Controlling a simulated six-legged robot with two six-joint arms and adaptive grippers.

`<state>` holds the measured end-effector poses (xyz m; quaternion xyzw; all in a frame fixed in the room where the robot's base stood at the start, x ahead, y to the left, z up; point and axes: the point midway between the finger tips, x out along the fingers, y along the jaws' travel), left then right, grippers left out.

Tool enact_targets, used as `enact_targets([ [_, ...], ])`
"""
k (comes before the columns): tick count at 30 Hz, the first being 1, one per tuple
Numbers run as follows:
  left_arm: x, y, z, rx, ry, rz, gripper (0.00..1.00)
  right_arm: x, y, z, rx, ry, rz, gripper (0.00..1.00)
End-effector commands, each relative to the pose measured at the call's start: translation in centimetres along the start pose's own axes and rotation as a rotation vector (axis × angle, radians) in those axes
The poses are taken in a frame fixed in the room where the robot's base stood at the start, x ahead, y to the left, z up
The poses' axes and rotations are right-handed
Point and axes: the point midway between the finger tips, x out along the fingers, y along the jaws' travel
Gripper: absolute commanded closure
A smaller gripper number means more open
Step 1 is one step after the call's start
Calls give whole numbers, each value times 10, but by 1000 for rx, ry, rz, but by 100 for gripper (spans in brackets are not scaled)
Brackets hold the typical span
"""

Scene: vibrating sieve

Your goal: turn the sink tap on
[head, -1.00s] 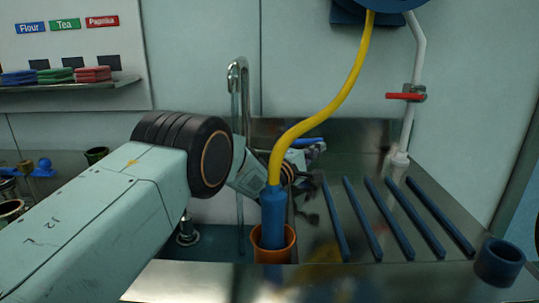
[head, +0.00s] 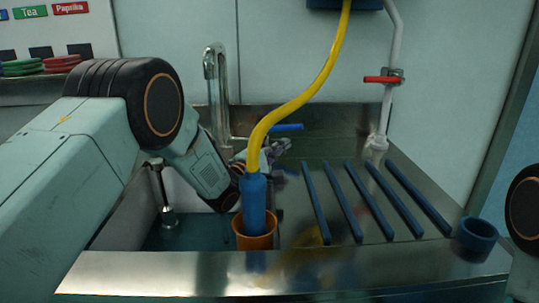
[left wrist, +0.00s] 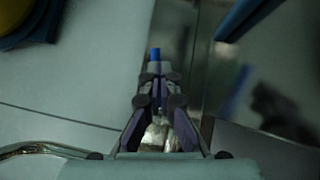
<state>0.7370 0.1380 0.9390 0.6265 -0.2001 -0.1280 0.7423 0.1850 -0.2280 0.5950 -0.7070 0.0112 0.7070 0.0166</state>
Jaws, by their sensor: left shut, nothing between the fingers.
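The sink tap is a chrome gooseneck (head: 214,85) behind the sink. A blue lever handle (head: 286,127) shows to its right, near the steel backsplash. My left gripper (head: 277,149) is just below and in front of this handle, partly hidden by the yellow hose. In the left wrist view the gripper (left wrist: 155,72) is shut with nothing between its fingers, and the blue handle (left wrist: 155,53) shows just past the fingertips. I cannot tell whether they touch. The chrome spout (left wrist: 35,147) shows at lower left there. My right gripper is not in view.
A yellow hose (head: 308,94) hangs down to a blue nozzle (head: 254,205) in an orange cup (head: 254,240), close in front of my left gripper. Blue bars (head: 362,203) lie on the drainboard. A white pipe with a red lever (head: 381,79) stands at the right.

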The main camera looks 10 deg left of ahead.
Motion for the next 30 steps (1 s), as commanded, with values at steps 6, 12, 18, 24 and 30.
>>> enact_targets([
  [6, -31, 1, -1, -1, 2, -1, 100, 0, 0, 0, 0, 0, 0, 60],
  [12, -45, 0, 0, 1, -1, -1, 100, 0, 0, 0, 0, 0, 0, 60],
  [18, -47, 0, 0, 1, -1, 0, 100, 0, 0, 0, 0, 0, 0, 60],
  [24, -47, 1, 0, 2, 0, -1, 100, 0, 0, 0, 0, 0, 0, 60],
  [30, -50, 12, -11, 73, 41, -8, 100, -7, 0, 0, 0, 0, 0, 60],
])
